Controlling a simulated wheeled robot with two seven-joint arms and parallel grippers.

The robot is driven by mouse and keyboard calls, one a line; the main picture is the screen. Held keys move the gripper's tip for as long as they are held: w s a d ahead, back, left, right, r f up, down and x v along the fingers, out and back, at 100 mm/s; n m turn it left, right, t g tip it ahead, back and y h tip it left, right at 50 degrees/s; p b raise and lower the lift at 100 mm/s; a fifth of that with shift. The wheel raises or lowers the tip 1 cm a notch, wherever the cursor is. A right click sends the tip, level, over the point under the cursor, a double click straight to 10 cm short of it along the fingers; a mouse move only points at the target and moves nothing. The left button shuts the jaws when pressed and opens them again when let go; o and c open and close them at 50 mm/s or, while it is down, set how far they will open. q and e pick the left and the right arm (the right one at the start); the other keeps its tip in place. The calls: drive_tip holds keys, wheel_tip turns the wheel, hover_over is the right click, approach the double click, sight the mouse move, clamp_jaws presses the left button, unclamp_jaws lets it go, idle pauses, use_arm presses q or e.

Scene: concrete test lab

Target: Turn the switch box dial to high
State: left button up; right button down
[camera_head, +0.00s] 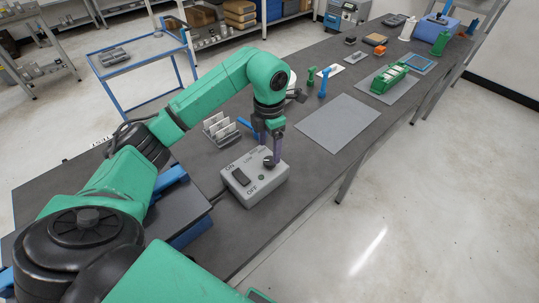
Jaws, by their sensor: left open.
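The grey switch box (258,190) sits on the dark bench, with ON, OFF and LOW lettering on its top. A black rocker switch (241,177) is on its left part. The dark dial (268,162) is on its right part, with a small green spot near it. My left gripper (273,154) points down at the dial from above, its fingers open and close around or beside it; I cannot tell whether they touch. The gripper hides part of the dial and the lettering behind it, so the dial's setting cannot be read. My right gripper is not in view.
A rack with pale plates (220,130) stands just behind the box. A grey mat (338,122) lies to the right. The bench's front edge is close to the box.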

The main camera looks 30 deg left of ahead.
sight(270, 160)
use_arm(q)
drive_tip(key=f, duration=0.3)
drive_tip(key=w+f, duration=0.1)
drive_tip(key=f, duration=0.1)
drive_tip(key=shift+a+f+p, duration=0.15)
drive_tip(key=shift+a+p, duration=0.05)
drive_tip(key=shift+p, duration=0.2)
drive_tip(key=shift+s+f, duration=0.1)
drive_tip(key=shift+s, duration=0.05)
drive_tip(key=shift+s+d, duration=0.1)
drive_tip(key=shift+d, duration=0.05)
drive_tip(key=shift+c, duration=1.2)
clamp_jaws()
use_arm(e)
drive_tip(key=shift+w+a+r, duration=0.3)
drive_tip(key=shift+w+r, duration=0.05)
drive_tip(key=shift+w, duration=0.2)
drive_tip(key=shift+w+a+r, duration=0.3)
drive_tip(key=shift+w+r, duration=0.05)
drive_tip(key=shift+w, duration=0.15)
